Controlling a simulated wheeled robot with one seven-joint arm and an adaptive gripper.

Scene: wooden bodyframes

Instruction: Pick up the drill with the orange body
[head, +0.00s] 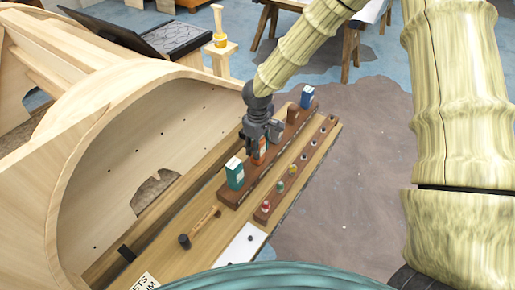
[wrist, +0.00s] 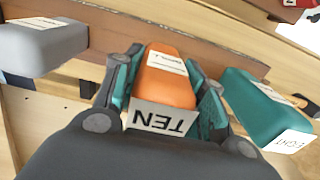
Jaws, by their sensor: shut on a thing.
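The drill with the orange body (wrist: 167,80) sits between the two fingers of my gripper (wrist: 166,95) in the wrist view. It has a white label reading "TEN" on its near end. My gripper is shut on it, with a finger against each side. In the head view my gripper (head: 262,140) points down over the brown rack, and a bit of the orange drill (head: 259,154) shows below it. The drill's lower part is hidden, so I cannot tell whether it is clear of the rack.
A teal drill (head: 235,173) stands on one side, a grey one (wrist: 45,45) on the other. A blue one (head: 307,97) is at the brown rack's (head: 230,199) far end. A hammer (head: 198,229) and a white sheet (head: 241,244) lie nearer. A curved wooden frame (head: 75,150) rises left.

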